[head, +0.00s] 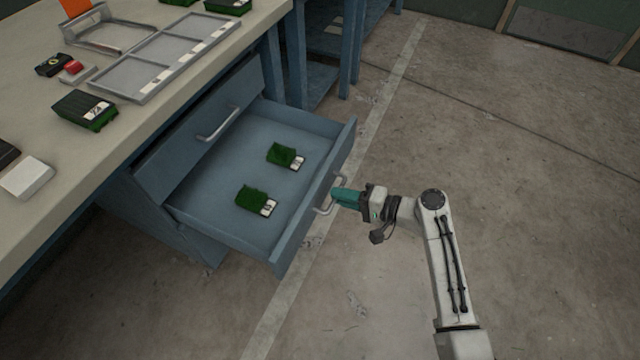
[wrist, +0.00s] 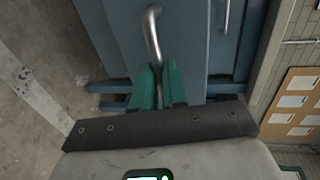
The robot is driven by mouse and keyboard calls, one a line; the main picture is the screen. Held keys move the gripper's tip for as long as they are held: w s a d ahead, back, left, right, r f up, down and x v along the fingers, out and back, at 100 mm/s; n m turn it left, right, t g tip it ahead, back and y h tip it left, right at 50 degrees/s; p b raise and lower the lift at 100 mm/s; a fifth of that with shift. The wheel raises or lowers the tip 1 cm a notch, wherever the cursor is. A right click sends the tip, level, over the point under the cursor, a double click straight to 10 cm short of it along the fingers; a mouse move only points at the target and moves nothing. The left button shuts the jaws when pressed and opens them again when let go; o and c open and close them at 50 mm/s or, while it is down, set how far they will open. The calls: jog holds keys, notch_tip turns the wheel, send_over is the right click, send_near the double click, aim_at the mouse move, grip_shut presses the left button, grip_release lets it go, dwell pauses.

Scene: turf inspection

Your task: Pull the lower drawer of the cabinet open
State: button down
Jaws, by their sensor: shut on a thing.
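The lower drawer (head: 225,205) of the blue cabinet (head: 180,225) stands well out from under the workbench. Two green turf samples with white labels lie inside it, one nearer the back (head: 284,156) and one nearer the front left (head: 252,199). My gripper (head: 338,195) is at the drawer's front, its teal fingers shut on the metal bar handle (head: 324,208). In the wrist view the fingers (wrist: 158,88) close around the handle (wrist: 152,35). The upper drawer (head: 205,130) is shut, with its own handle (head: 218,124).
The workbench top (head: 140,140) holds a grey divided tray (head: 165,58), a turf sample (head: 85,109), a white block (head: 27,178) and a small black-and-red device (head: 58,66). The concrete floor (head: 520,180) to the right is clear, crossed by a pale painted line.

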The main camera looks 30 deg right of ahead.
jog(key=shift+f+p+v, duration=0.1)
jog(key=shift+f+v, duration=0.1)
jog(key=shift+v, duration=0.7)
jog(key=shift+f+p+v, duration=0.1)
jog(key=shift+f+v, duration=0.05)
jog(key=shift+v, duration=0.75)
jog(key=shift+f+p+v, duration=0.1)
jog(key=shift+f+v, duration=0.1)
jog(key=shift+v, duration=0.7)
jog(key=c, duration=1.2)
grip_release()
jog(key=shift+o, duration=0.2)
jog(key=shift+s+d, duration=0.1)
jog(key=p+v, duration=0.1)
jog(key=v, duration=0.9)
jog(key=shift+s+d, duration=0.15)
jog(key=shift+s, duration=0.15)
